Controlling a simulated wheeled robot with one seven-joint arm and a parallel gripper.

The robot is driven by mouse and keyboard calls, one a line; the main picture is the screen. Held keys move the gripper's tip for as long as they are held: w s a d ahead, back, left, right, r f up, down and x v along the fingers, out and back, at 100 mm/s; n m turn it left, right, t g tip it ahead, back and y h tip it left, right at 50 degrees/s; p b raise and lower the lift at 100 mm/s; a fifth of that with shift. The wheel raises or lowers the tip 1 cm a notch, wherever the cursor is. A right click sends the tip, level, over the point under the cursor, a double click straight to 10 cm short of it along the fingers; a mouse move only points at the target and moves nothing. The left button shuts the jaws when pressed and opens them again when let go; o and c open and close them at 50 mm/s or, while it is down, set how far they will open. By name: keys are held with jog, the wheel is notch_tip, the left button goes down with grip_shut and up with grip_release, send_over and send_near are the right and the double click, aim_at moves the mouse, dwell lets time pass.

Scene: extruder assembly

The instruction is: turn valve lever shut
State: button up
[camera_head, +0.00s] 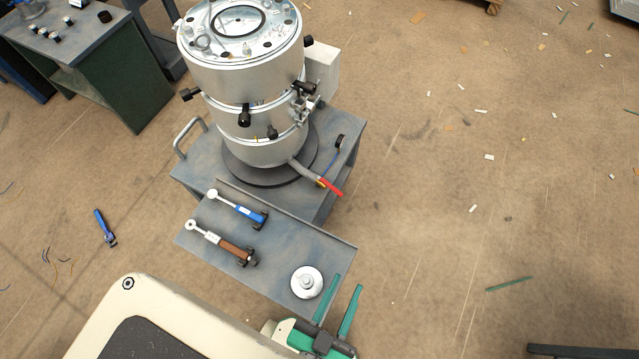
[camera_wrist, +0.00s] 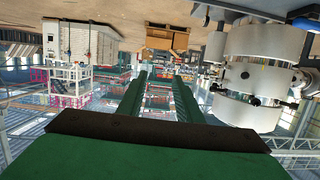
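The valve lever (camera_head: 331,187) has a red handle and sits at the end of a short pipe low on the right side of the silver cylindrical vessel (camera_head: 250,75). The lever slants down to the right, above the cart's edge. My gripper (camera_head: 346,282) has two green fingers spread apart with nothing between them. It is below the lever in the head view, close to the round silver part, and does not touch the lever. In the wrist view my gripper (camera_wrist: 160,75) is also open. The vessel (camera_wrist: 255,75) appears upside down at the right there; I cannot make out the lever.
A grey cart (camera_head: 188,178) bears the vessel. Its lower shelf (camera_head: 275,262) holds a blue-handled tool (camera_head: 245,213), a brown-handled tool (camera_head: 228,246) and a round silver part (camera_head: 306,282). A green workbench (camera_head: 120,85) stands at upper left. The floor at right is mostly clear, with small scraps.

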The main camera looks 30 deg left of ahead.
jog(key=w+a+f+g+y, duration=0.1)
jog(key=w+a+f+y, duration=0.1)
jog(key=w+a+f, duration=0.45)
jog(key=w+a+f+g+y, duration=0.1)
jog(key=w+a+f, duration=0.2)
jog(key=w+a, duration=0.5)
jog(key=w+a+f+n+g+y, duration=0.1)
jog(key=w+a+n+g+y, duration=0.25)
jog(key=w+a, duration=0.55)
jog(key=w+a+n+g+y, duration=0.2)
jog(key=w+a+n+g, duration=0.25)
jog(key=a, duration=0.75)
jog(key=n+g+h, duration=0.5)
jog(key=n+h, duration=0.2)
jog(key=h, duration=0.2)
send_near(335, 190)
jog(key=shift+y, duration=0.25)
notch_tip(335, 190, down, 7)
jog(key=shift+w+d+f, duration=0.1)
jog(key=shift+w+d, duration=0.05)
jog(key=shift+w, duration=0.05)
